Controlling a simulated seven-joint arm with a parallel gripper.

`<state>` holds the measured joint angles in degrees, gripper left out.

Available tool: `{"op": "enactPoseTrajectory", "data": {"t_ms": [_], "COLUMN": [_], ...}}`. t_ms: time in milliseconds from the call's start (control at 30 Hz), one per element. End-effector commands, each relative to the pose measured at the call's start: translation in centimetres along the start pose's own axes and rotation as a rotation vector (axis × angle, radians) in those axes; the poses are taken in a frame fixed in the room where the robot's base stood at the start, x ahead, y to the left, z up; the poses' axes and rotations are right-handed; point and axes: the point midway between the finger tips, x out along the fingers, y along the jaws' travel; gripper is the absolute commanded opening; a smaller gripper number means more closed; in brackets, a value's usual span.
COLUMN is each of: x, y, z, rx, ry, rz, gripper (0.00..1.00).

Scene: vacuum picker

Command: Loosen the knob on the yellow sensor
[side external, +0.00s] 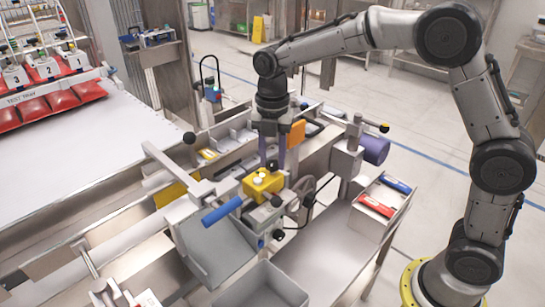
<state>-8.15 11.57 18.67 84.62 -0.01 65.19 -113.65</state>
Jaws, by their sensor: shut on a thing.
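The yellow sensor (274,185) is a small box with pale round parts on top, mounted on the metal frame near the blue handle. My gripper (273,166) points down at the back of its top face, its two dark purple fingers reaching the sensor. It is shut on what appears to be the sensor's knob (263,172), a small white piece at the fingertips. The exact contact is small and partly hidden by the fingers.
A blue handle (222,210) and a metal bracket stand just in front of the sensor. A purple cylinder (376,150) is to the right. A tray with blue and red items (377,205) lies further right. Grey bins (262,287) are in front.

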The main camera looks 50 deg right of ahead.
Motion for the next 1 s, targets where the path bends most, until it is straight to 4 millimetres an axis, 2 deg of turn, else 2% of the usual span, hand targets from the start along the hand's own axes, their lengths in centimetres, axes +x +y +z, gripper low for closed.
{"op": "enactPoseTrajectory", "data": {"t_ms": [500, 1000], "x": [-0.24, -0.26], "y": [0.06, 0.06], "z": [-0.01, -0.01], "rx": [-0.396, -0.509], "ry": [-0.002, -0.003], "rz": [0.004, 0.004], "gripper": [0.0, 0.0]}}
